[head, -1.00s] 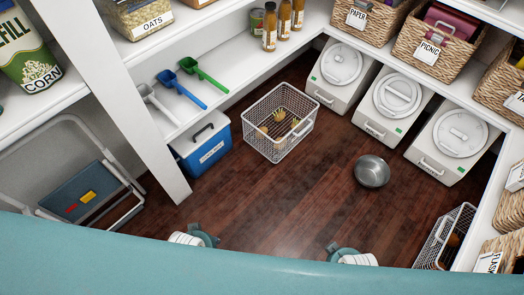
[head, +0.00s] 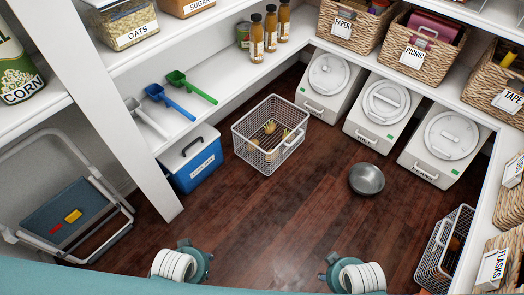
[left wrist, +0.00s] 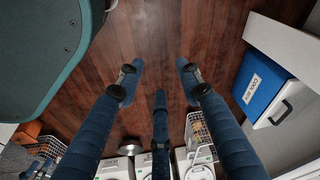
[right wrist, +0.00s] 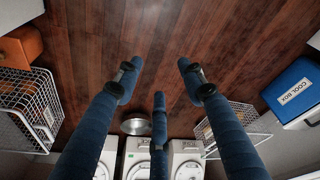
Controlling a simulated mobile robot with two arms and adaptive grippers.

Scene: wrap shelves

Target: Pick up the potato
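A white wire basket (head: 262,152) stands on the floor in the middle of the head view. Several small brownish and yellowish items (head: 269,128) lie in it. They are too small to tell which one is a potato. My left gripper (head: 196,262) and right gripper (head: 332,270) are low in the head view, on the near side of the basket and apart from it. In the left wrist view my left gripper (left wrist: 160,80) has its fingers spread and empty. In the right wrist view my right gripper (right wrist: 160,80) is also spread and empty.
A blue cool box (head: 192,160) stands left of the basket, under a shelf with scoops (head: 160,95). A metal bowl (head: 366,179) is on the floor to the right. White lidded bins (head: 383,112) line the back. Another wire basket (head: 441,245) stands right. The near floor is clear.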

